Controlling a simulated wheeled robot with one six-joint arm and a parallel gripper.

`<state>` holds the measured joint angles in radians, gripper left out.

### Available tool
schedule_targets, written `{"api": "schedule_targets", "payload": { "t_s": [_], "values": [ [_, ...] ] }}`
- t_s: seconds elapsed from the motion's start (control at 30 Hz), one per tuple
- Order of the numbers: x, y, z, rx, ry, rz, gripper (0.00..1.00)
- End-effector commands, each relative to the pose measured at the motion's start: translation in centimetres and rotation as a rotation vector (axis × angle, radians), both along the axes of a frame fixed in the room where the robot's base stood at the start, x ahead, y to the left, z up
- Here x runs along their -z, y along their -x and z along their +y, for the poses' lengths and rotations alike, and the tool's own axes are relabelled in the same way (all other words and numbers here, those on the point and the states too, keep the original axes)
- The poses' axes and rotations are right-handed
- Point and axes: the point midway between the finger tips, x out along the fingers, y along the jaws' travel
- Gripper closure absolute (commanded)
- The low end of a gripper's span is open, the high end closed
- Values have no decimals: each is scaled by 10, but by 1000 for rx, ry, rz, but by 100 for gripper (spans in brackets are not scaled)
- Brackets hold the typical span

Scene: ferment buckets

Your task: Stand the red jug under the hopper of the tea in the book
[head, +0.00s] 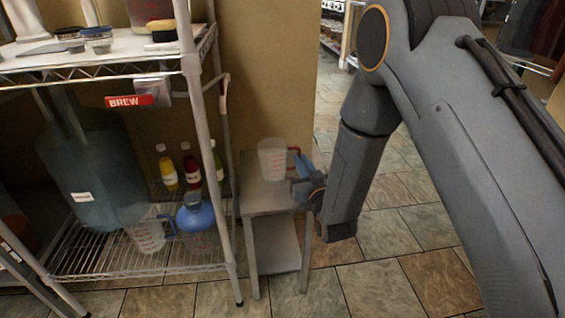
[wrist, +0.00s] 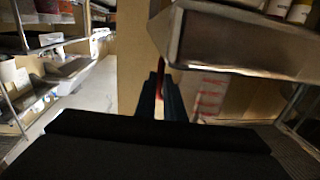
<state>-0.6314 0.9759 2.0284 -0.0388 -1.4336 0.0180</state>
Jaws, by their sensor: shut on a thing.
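The red jug (head: 272,158) is a clear measuring jug with a red handle. It is upright at the top of a small metal side table; I cannot tell whether it touches the surface. My gripper (head: 302,172) reaches in from the right and is shut on the red handle. In the wrist view, the blue-grey fingers of my gripper (wrist: 161,95) close around a red strip, and pale clear material with red marks, likely the red jug (wrist: 208,97), shows just right of them. No hopper or book can be made out.
The metal side table (head: 272,200) stands beside a wire rack with a BREW sign (head: 130,101). The rack holds a large blue-green carboy (head: 95,180), small bottles (head: 190,170), another measuring jug (head: 147,236) and a blue container (head: 195,215).

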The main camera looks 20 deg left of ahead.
Motion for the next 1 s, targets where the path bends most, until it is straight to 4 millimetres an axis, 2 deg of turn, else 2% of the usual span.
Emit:
{"api": "schedule_targets", "payload": {
  "t_s": [0.17,0.6,0.8,0.93,1.0],
  "values": [
    [-8,0,0,0,-1,-2,100],
    [-85,0,0,1,-2,-2,100],
    [-100,0,-1,2,-1,-1,100],
    [-98,-6,-18,26,0,2,100],
    [-96,-12,-39,56,0,3,100]
  ]
}}
